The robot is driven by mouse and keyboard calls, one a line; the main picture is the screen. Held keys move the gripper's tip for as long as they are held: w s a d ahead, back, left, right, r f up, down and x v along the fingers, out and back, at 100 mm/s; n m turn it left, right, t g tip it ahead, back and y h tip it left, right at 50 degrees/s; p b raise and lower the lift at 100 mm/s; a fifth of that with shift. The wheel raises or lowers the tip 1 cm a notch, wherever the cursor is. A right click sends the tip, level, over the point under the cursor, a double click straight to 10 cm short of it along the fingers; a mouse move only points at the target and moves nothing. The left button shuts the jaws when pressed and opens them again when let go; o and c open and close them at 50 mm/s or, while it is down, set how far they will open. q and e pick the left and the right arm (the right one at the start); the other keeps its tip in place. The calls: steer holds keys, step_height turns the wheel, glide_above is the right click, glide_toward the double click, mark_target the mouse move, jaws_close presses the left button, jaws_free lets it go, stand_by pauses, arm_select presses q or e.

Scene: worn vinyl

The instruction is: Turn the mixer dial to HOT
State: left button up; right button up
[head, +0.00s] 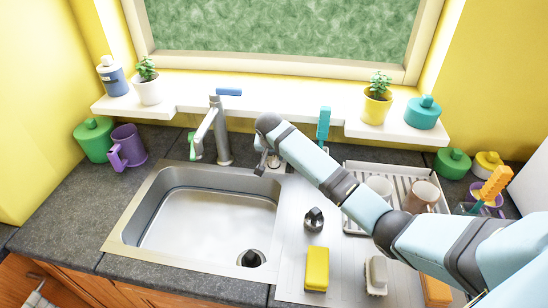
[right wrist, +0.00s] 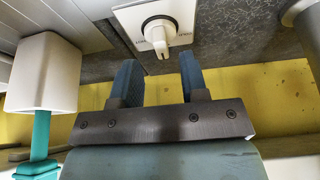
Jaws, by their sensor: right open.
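The mixer dial (right wrist: 158,35) is a white round knob with a narrow grip on a square white plate. It sits on the dark counter at the top middle of the right wrist view. My left gripper is out of view.
The grey faucet (head: 221,135) stands close left of my right gripper. A teal-handled brush (head: 323,124) stands to its right. The sink (head: 205,225) is in front. A dark knobbed object (head: 314,219), yellow sponge (head: 317,268) and dish rack (head: 352,167) are on the right.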

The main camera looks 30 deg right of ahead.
mark_target(274, 159)
steer(key=shift+x, duration=1.85)
jaws_close()
